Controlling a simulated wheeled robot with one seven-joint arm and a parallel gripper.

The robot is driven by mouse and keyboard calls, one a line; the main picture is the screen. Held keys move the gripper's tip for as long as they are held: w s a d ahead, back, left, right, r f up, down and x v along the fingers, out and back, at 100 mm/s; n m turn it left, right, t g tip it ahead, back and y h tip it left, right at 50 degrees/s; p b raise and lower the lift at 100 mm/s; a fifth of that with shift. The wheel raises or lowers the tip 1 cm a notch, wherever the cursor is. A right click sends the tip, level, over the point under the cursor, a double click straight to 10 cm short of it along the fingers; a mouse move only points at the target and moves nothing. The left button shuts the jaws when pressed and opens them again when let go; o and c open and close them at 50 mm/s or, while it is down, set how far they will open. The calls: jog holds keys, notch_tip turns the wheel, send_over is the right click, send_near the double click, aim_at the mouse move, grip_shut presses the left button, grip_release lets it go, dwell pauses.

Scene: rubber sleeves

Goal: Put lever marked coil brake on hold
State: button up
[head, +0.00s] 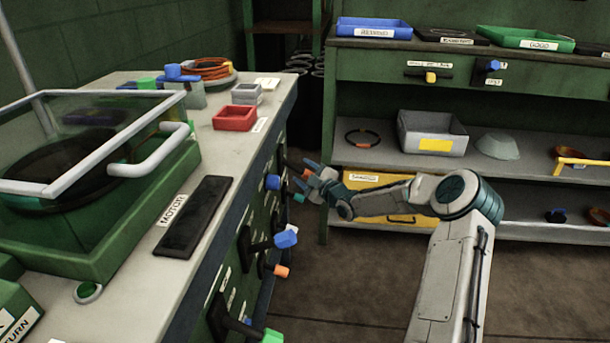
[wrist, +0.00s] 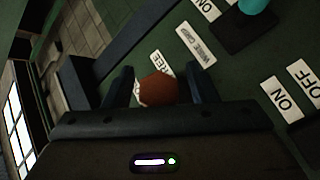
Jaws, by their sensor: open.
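My gripper (head: 308,182) is open in front of the lever panel on the green bench's side. In the wrist view an orange-brown lever knob (wrist: 157,88) sits between the two open fingers; I cannot tell whether either finger touches it. A label reading "FREE" (wrist: 161,64) is partly hidden behind the knob. An orange knob (head: 308,172) shows at the fingers in the head view. No label reading "coil brake" or "hold" is legible in either view.
Other levers stick out close by: a blue knob (head: 273,182), a larger blue knob (head: 286,238) and an orange one (head: 280,270). A cyan knob (wrist: 258,5) and ON/OFF labels show in the wrist view. The shelf unit (head: 385,155) stands behind my arm.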

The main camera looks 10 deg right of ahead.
grip_shut()
